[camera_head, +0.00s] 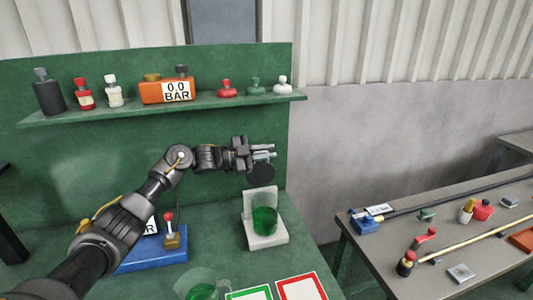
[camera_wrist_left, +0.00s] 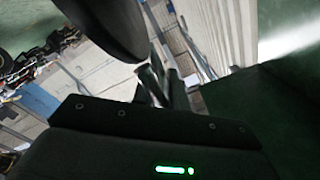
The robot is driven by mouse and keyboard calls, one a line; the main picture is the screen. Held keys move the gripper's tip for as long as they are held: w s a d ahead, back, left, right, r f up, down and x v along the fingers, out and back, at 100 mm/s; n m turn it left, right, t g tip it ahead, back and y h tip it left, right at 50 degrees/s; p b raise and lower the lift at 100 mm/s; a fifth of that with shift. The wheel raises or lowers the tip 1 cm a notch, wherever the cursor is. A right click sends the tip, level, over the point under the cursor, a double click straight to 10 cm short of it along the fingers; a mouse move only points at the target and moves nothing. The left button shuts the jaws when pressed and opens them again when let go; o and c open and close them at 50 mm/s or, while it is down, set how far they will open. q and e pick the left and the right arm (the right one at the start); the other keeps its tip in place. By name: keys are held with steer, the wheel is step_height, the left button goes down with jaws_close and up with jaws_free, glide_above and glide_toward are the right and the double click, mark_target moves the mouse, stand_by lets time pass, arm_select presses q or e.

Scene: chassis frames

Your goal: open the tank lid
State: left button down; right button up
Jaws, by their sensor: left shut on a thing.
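The tank is a clear beaker-like vessel (camera_head: 265,221) with green liquid. It stands on a white base with an upright back plate (camera_head: 259,200). A dark round disc (camera_head: 262,173), which looks like the lid, is above the vessel, tilted up near the top of the back plate. My left gripper (camera_head: 263,154) is shut at the disc's upper edge. In the left wrist view a large dark curved shape (camera_wrist_left: 108,25), probably the same disc, is close to the fingers (camera_wrist_left: 165,85). The exact grip and any hinge are hidden. My right gripper is not in view.
A green shelf (camera_head: 200,106) holds several small bottles and an orange gauge box (camera_head: 165,91). A blue box with a red-knobbed lever (camera_head: 170,230) stands left of the tank. A green-tinted beaker (camera_head: 202,287) and green and red framed cards (camera_head: 300,288) are in front. A cluttered grey table (camera_head: 450,245) is right.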

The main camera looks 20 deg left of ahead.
arm_select(q)
steer(key=shift+f, duration=0.1)
steer(key=c, duration=1.6)
jaws_free()
steer(key=shift+c, duration=0.2)
steer(key=shift+o, duration=0.7)
steer(key=shift+w, duration=0.1)
steer(key=shift+a, duration=0.1)
steer(key=shift+s+a, duration=0.15)
steer(key=shift+s, duration=0.05)
steer(key=b+v, duration=0.4)
steer(key=v, duration=0.6)
steer(key=shift+f, duration=0.1)
